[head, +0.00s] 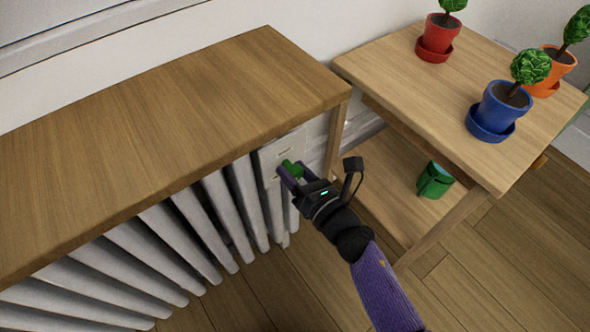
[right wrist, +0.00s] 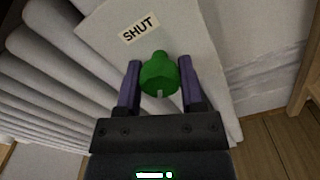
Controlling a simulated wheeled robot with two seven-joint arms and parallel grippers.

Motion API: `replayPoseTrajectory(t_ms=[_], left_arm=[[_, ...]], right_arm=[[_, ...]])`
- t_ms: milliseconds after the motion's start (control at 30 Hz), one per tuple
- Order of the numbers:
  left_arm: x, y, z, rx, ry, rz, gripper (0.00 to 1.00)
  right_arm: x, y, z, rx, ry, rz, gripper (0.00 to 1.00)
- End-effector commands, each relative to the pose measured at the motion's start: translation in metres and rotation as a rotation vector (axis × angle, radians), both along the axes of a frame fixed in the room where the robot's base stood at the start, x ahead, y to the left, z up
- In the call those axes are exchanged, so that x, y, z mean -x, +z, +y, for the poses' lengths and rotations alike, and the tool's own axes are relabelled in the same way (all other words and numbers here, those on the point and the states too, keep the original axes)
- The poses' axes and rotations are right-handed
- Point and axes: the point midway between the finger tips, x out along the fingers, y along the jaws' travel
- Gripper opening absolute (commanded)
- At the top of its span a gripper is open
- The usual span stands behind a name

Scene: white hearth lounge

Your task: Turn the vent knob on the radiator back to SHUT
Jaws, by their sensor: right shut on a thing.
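The green vent knob (head: 291,167) sits on a pale plate (head: 268,158) at the right end of the white radiator (head: 192,222). In the right wrist view the knob (right wrist: 159,76) is between the two purple fingers of my right gripper (right wrist: 159,82), which is shut on it. The knob's narrow nub points up in that view, and a small pale mark shows on its lower edge. A SHUT label (right wrist: 138,32) is on the plate, above and left of the knob. In the head view my right gripper (head: 288,176) partly covers the knob. My left gripper is out of view.
A wooden shelf top (head: 150,125) overhangs the radiator, close above the knob. To the right stands a wooden table (head: 410,75) with red (head: 438,35), blue (head: 497,108) and orange (head: 556,68) plant pots. A green watering can (head: 434,181) is on its lower shelf. Floor is clear in front.

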Motion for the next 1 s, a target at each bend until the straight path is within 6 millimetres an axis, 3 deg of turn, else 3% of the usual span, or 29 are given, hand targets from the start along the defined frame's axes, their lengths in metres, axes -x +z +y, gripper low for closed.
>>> replayPoseTrajectory(t_ms=[1000], left_arm=[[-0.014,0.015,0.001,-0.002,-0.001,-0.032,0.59]], right_arm=[[0.000,0.000,0.000,-0.734,-0.001,0.537,0.00]])
